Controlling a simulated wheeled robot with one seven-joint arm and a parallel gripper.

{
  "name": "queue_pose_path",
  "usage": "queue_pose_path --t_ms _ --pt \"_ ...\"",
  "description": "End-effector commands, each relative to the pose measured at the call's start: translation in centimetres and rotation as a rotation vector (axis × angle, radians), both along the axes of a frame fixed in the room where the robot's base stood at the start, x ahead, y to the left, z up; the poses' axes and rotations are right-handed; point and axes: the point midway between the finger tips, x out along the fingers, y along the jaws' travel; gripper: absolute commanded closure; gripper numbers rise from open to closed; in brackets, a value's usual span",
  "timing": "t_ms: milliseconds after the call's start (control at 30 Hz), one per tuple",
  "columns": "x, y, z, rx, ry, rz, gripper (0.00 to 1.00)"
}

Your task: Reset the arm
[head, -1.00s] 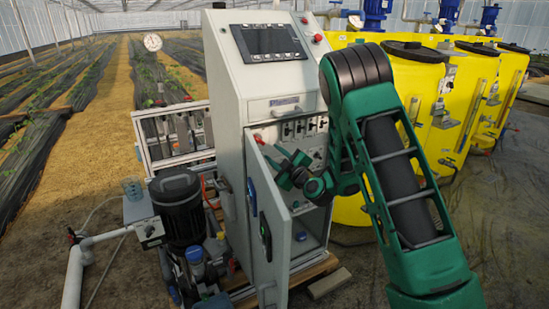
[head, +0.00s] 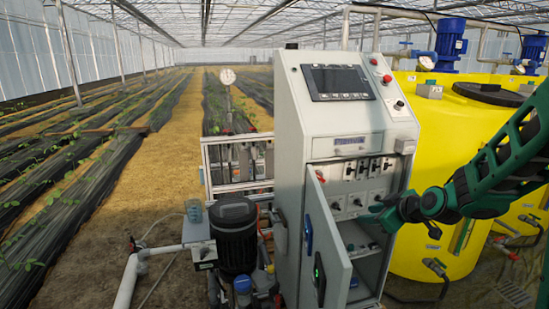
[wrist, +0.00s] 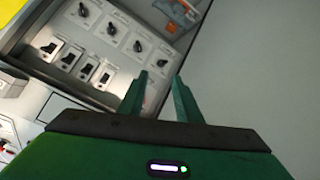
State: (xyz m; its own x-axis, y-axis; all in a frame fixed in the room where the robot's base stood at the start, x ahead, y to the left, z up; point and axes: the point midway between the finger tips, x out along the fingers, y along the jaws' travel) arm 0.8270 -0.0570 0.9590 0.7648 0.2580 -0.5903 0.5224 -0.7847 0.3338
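My green arm reaches in from the right in the head view, and my gripper (head: 372,212) is in front of the open control cabinet (head: 345,140). In the wrist view my gripper (wrist: 162,92) shows two green fingers with a narrow gap between them and nothing in it. The fingertips are near a panel of rotary knobs (wrist: 138,46) and black switches (wrist: 74,57). The cabinet door (head: 328,240) stands open; its pale inner face (wrist: 255,80) fills the right of the wrist view. I cannot tell whether the fingers touch anything.
A yellow tank (head: 450,130) stands right of the cabinet, close to my arm. A black pump motor (head: 234,235) and white pipes (head: 128,280) are at the lower left. A pressure gauge (head: 227,76) rises behind a metal frame. Crop rows (head: 90,170) lie on the left.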

Motion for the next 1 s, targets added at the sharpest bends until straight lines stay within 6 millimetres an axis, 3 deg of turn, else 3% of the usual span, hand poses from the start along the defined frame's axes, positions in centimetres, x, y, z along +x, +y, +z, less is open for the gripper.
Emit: queue_pose_path --t_ms 267,400,600,700,833,1000 --pt "-12.2 -6.8 0.0 0.076 0.371 -0.309 0.69" --pt "-19.8 -9.6 0.1 0.129 0.55 -0.524 0.69" --pt "-31.0 -11.8 0.7 0.225 0.776 -0.868 0.69" --pt "-35.5 -11.9 1.0 0.27 0.86 -1.016 0.69" --pt "-39.3 -11.7 1.3 0.312 0.93 -1.146 0.69" --pt "-41.0 -11.6 1.5 0.331 0.963 -1.205 0.69"
